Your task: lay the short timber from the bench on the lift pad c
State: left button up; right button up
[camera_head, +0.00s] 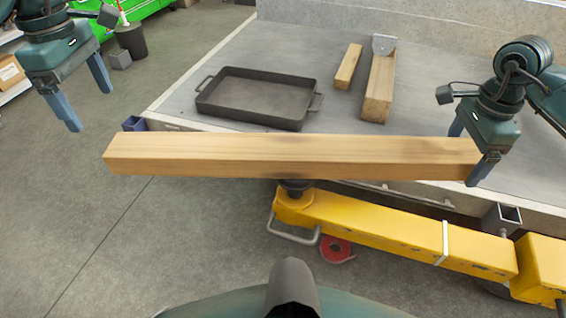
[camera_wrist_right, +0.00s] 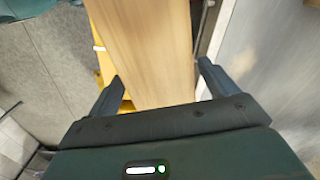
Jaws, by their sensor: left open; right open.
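A long pale timber (camera_head: 290,150) lies level across the front of the bench, over a dark round pad (camera_head: 296,187) on a yellow lift arm (camera_head: 370,222); their contact is hidden. On the bench lie a short timber block (camera_head: 348,67) and a thicker timber piece (camera_head: 379,90) with a metal bracket at its far end. My right gripper (camera_head: 470,153) is open, its fingers on either side of the long timber's right end. In the right wrist view the timber (camera_wrist_right: 145,55) runs between the open fingers (camera_wrist_right: 160,85). My left gripper (camera_head: 90,107) is open and empty, beyond the timber's left end.
A dark tray (camera_head: 204,107) with handles sits on the grey bench (camera_head: 440,90), left of the short pieces. The floor at left is clear; a dark bin (camera_head: 131,40) stands behind.

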jog(key=shift+r, duration=0.35)
notch_tip(320, 180, up, 11)
jog(key=shift+r, duration=0.15)
dwell(0.6)
